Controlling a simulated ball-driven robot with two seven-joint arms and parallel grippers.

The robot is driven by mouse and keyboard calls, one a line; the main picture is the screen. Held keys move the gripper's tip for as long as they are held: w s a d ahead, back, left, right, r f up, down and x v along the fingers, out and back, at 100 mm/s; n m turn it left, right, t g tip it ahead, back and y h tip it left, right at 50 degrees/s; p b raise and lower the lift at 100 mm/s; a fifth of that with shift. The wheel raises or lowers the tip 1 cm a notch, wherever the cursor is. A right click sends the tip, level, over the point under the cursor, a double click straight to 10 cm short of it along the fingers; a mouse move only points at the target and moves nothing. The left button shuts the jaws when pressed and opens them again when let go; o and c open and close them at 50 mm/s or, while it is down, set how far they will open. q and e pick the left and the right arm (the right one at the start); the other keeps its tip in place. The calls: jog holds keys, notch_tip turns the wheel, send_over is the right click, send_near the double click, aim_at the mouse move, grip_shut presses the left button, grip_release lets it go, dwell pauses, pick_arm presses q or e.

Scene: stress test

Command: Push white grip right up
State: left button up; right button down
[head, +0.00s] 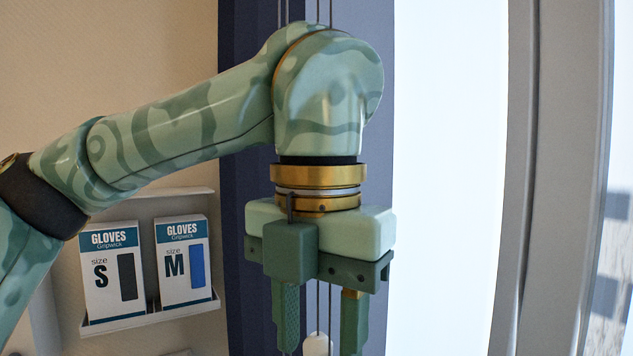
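A small white grip (317,344) hangs on thin cords at the bottom edge of the head view; its lower part is cut off by the frame. My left gripper (319,335) points down with its two green fingers apart, one on each side of the cords. The white grip shows between the fingers, near their tips; no finger visibly touches it. I cannot tell whether it is at the same depth as the fingers. My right gripper is not in view.
A white shelf (150,322) on the left wall holds two glove boxes, size S (113,275) and size M (186,262). A dark blue panel (238,120) stands behind the cords. A bright pane and a grey frame (565,150) fill the right side.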

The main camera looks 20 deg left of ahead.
aim_at(316, 336)
pick_arm(q)
notch_tip(316, 336, up, 14)
jog(key=p, duration=0.2)
jog(key=shift+s+r+p, duration=0.15)
jog(key=shift+p, duration=0.25)
